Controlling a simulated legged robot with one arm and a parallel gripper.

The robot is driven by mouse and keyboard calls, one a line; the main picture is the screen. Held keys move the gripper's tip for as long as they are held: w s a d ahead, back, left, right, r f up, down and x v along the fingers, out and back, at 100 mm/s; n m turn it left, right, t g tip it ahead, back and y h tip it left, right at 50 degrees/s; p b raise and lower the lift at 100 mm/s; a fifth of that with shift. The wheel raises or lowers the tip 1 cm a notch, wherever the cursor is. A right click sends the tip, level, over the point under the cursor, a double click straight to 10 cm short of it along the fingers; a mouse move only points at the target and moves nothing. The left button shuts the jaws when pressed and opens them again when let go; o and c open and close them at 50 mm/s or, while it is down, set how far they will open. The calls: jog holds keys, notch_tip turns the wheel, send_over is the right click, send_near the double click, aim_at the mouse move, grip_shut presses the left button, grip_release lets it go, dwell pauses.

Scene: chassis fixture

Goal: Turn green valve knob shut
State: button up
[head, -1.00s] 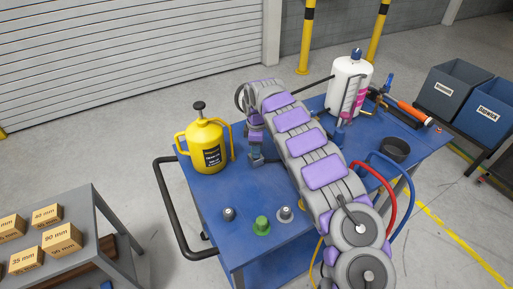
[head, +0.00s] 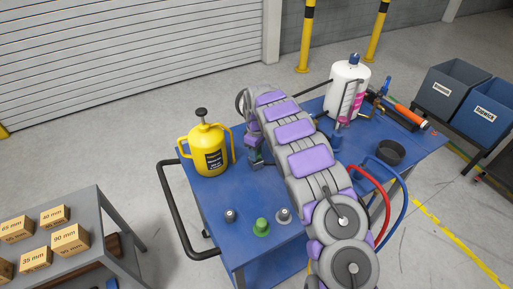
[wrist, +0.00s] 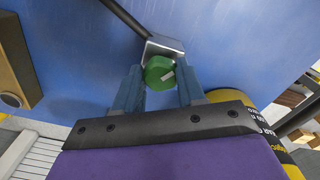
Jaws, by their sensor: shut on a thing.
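The green valve knob (wrist: 158,73) shows in the wrist view, with a pale mark on its face. It sits at a grey metal block (wrist: 164,46) with a dark rod running up to the left. My gripper (wrist: 159,82) has its two blue fingers on either side of the knob and is shut on it. In the head view my gripper (head: 256,158) is over the blue cart, right of the yellow canister. The knob cannot be made out there.
The yellow canister (head: 211,153) stands close to my gripper on the blue cart (head: 190,188). A white bottle (head: 346,92), a black ring and red and blue hoses are at the right.

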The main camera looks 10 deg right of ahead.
jog(key=m+p, duration=0.2)
jog(key=m, duration=0.3)
jog(key=shift+a+r+m, duration=0.1)
jog(key=shift+m, duration=0.2)
jog(key=m+p, duration=0.2)
jog(key=m, duration=0.2)
jog(key=shift+m, duration=0.7)
jog(key=o, duration=1.1)
jog(key=shift+a, duration=0.1)
jog(key=shift+c, duration=0.2)
notch_tip(320, 180, up, 17)
jog(key=p, duration=0.1)
jog(key=shift+r, duration=0.1)
